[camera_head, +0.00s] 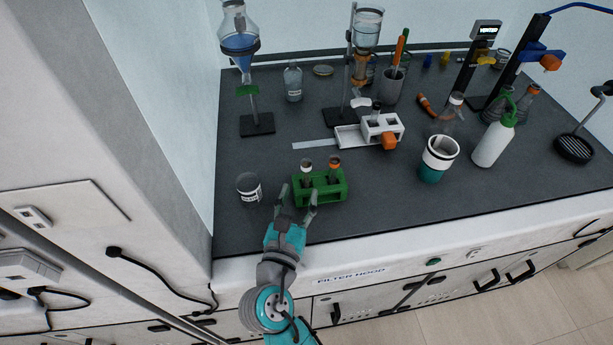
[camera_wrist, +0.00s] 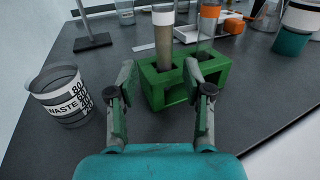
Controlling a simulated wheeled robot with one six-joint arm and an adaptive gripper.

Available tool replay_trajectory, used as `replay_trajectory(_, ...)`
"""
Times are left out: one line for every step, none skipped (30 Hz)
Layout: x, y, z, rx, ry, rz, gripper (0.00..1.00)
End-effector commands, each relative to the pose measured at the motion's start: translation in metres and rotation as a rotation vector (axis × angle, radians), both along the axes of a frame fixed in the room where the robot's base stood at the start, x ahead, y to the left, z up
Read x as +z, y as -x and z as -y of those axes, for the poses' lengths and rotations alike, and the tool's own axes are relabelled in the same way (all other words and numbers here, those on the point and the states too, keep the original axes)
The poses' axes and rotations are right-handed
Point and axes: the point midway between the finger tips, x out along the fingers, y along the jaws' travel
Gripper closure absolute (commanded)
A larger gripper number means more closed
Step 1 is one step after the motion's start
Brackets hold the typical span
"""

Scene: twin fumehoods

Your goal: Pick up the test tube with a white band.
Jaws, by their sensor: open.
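The test tube with a white band (camera_head: 307,168) stands upright in the left hole of a green rack (camera_head: 333,189) near the front of the bench. A second test tube with an orange band (camera_head: 334,164) stands in the right hole. In the wrist view the white-banded tube (camera_wrist: 164,38) rises from the green rack (camera_wrist: 158,92), left of the orange-banded tube (camera_wrist: 206,30). My gripper (camera_head: 299,196) is open and empty just in front of the rack. In the wrist view its fingers (camera_wrist: 157,84) spread on either side of the rack's front, with the white-banded tube between them, beyond the fingertips.
A waste beaker (camera_head: 249,188) stands left of the rack; it also shows in the wrist view (camera_wrist: 60,95). Behind are a white holder with an orange part (camera_head: 383,127) and a stand base (camera_head: 257,124). A teal-filled beaker (camera_head: 438,160) and a wash bottle (camera_head: 493,143) stand right.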

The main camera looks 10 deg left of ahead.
Motion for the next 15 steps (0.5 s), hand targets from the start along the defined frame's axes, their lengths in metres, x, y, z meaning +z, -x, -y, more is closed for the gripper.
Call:
replay_trajectory(0.000,-0.002,0.000,0.000,0.000,0.000,0.50)
replay_trajectory(0.000,-0.004,0.001,0.000,-0.001,0.000,0.50)
replay_trajectory(0.001,-0.006,0.002,0.000,-0.001,0.000,0.50)
replay_trajectory(0.001,-0.009,0.003,-0.001,-0.001,0.000,0.50)
replay_trajectory(0.002,-0.012,0.004,-0.002,-0.001,0.000,0.50)
replay_trajectory(0.002,-0.017,0.005,-0.003,-0.001,0.000,0.50)
replay_trajectory(0.003,-0.021,0.007,-0.003,-0.002,0.000,0.50)
replay_trajectory(0.004,-0.026,0.008,-0.003,-0.002,0.000,0.50)
replay_trajectory(0.005,-0.032,0.009,-0.003,-0.001,0.001,0.50)
replay_trajectory(0.005,-0.036,0.011,-0.003,-0.001,0.001,0.50)
replay_trajectory(0.005,-0.039,0.011,-0.002,-0.001,0.001,0.50)
replay_trajectory(0.005,-0.044,0.011,0.000,-0.001,0.001,0.50)
replay_trajectory(0.005,-0.047,0.011,0.000,-0.001,0.001,0.50)
replay_trajectory(0.005,-0.049,0.011,0.000,-0.001,0.001,0.50)
replay_trajectory(0.005,-0.051,0.011,0.000,-0.002,0.001,0.50)
